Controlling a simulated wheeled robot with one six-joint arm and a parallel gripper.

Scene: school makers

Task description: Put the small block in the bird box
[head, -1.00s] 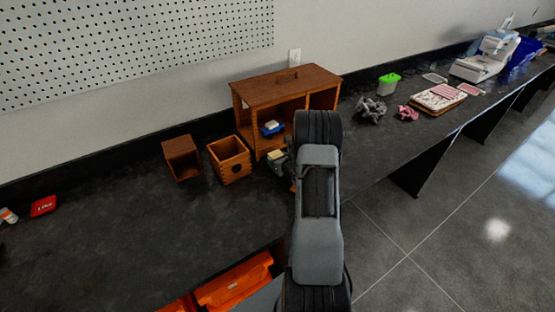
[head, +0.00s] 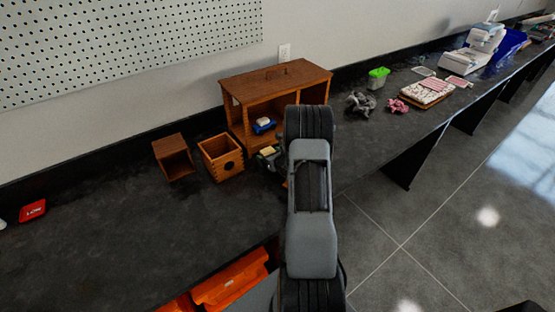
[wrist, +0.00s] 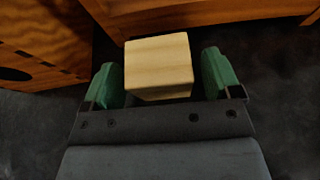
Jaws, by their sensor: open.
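The small block (wrist: 158,68) is pale wood and lies between the two green fingers of my gripper (wrist: 162,82) in the wrist view. My gripper is open, with a narrow dark gap on each side of the block. In the head view the block (head: 267,151) shows just left of my arm, in front of the wooden cabinet. The bird box (head: 222,164) is an open-topped wooden box with a round dark hole in its side. It stands left of the block, and part of it shows at the left of the wrist view (wrist: 45,50).
The wooden cabinet (head: 275,83) stands behind the block, with a blue item (head: 264,126) inside it. Another open wooden box (head: 173,157) stands left of the bird box. The dark bench (head: 120,235) is clear in front of the boxes. My arm hides part of the cabinet.

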